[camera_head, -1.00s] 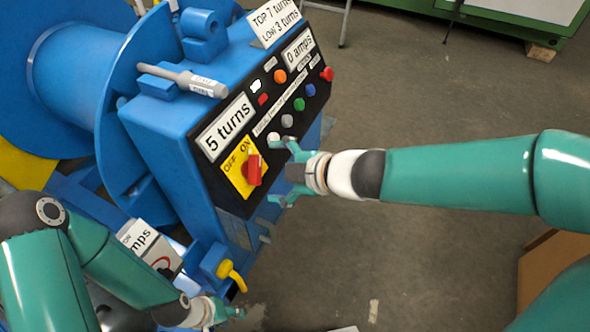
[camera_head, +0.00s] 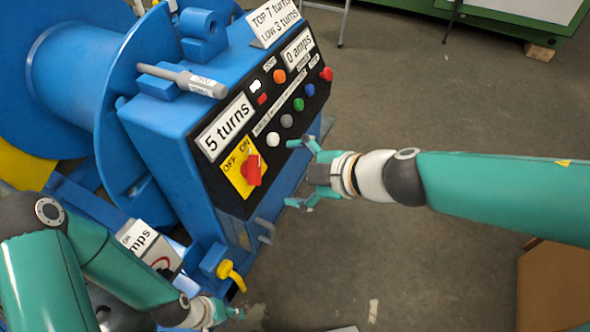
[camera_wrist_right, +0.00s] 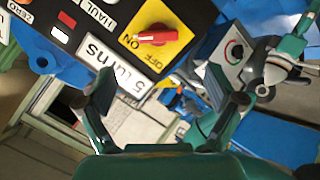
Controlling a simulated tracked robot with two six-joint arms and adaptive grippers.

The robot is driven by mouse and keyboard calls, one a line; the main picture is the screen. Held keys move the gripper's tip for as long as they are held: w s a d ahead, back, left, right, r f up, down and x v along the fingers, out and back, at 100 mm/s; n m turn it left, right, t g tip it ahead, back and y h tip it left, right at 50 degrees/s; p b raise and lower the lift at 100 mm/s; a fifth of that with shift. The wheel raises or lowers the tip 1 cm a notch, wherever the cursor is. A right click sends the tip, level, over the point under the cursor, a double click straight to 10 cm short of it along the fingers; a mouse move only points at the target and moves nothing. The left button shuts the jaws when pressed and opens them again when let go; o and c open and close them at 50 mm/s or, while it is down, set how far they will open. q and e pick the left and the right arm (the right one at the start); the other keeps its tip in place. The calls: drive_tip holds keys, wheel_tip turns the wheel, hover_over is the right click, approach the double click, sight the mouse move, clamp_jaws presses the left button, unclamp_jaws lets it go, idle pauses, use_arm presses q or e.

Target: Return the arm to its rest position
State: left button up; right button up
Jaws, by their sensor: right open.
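My right gripper (camera_head: 312,174) is open and empty, a little to the right of the control panel (camera_head: 225,178) on the blue machine. Its two fingers are spread apart in the right wrist view (camera_wrist_right: 165,95), with the panel's red OFF/ON switch (camera_wrist_right: 152,38) and "5 turns" label beyond them. The red switch (camera_head: 253,170) also shows in the head view on its yellow plate. My left gripper (camera_head: 222,311) is low at the left, near the machine's base. It is small and partly cut off from clear sight, so its jaws cannot be judged.
The blue machine (camera_head: 160,130) with its large drum (camera_head: 80,75) fills the left. Coloured buttons (camera_head: 299,104) line its panel. A yellow hook-like part (camera_head: 232,274) sticks out low on it. A brown box (camera_head: 555,285) stands at the lower right. Open floor (camera_head: 430,100) lies right of the machine.

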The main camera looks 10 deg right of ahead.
idle(0.3)
wheel_tip(320, 180, down, 20)
drive_tip(key=s+d+m+g+h, duration=0.1)
drive_tip(key=s+d+m+g, duration=0.1)
drive_tip(key=s+m+g, duration=0.3)
drive_tip(key=s+d+f+m+g+h, duration=0.1)
drive_tip(key=s+d+f+m, duration=0.1)
drive_tip(key=s+f+m, duration=0.5)
drive_tip(key=s+d+f+m+g+h, duration=0.1)
drive_tip(key=s+f+m, duration=0.1)
drive_tip(key=f+m, duration=0.75)
wheel_tip(320, 180, up, 22)
drive_tip(key=p, duration=2.3)
drive_tip(key=shift+d+n, duration=0.15)
drive_tip(key=shift+n, duration=0.3)
drive_tip(key=shift+w, duration=0.1)
